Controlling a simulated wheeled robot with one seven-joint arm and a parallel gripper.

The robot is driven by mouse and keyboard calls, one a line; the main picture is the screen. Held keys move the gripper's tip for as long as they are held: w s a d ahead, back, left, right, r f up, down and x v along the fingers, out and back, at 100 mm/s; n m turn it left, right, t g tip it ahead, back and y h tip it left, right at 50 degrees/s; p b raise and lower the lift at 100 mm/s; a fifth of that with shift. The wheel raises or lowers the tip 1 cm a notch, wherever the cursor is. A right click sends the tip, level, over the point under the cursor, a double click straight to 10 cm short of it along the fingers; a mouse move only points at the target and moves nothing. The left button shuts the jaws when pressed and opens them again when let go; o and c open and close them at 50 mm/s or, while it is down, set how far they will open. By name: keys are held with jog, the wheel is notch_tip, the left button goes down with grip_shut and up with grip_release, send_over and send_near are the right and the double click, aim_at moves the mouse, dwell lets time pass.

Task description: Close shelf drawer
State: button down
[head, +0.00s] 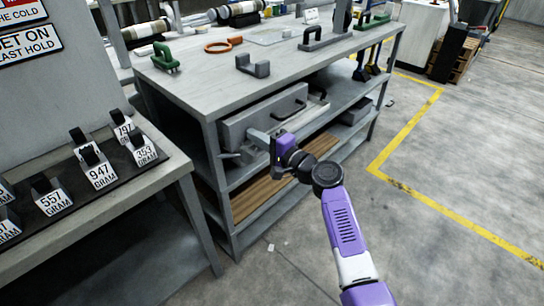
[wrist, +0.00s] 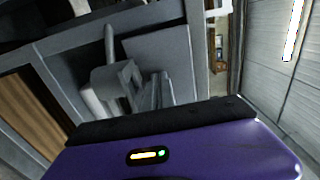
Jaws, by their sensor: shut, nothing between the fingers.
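My gripper (head: 256,136) is shut and empty, low in front of the drawer's front face. Contact between them cannot be made out. In the wrist view, my gripper (wrist: 130,85) shows as grey fingers before a flat grey panel (wrist: 165,55), which may be the drawer front.
A side table (head: 120,205) with labelled weights stands at left. Green and grey handles and an orange ring (head: 218,47) lie on the bench top. The floor right of a yellow line (head: 440,225) is clear.

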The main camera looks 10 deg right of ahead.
aim_at(248, 140)
jog(key=b+x, duration=0.1)
jog(key=x, duration=0.1)
jog(key=shift+w+a+f, duration=0.1)
jog(key=shift+w+a, duration=0.1)
jog(key=shift+w, duration=0.15)
jog(key=shift+w+a+r, duration=0.1)
jog(key=shift+r, duration=0.2)
jog(key=shift+a, duration=0.1)
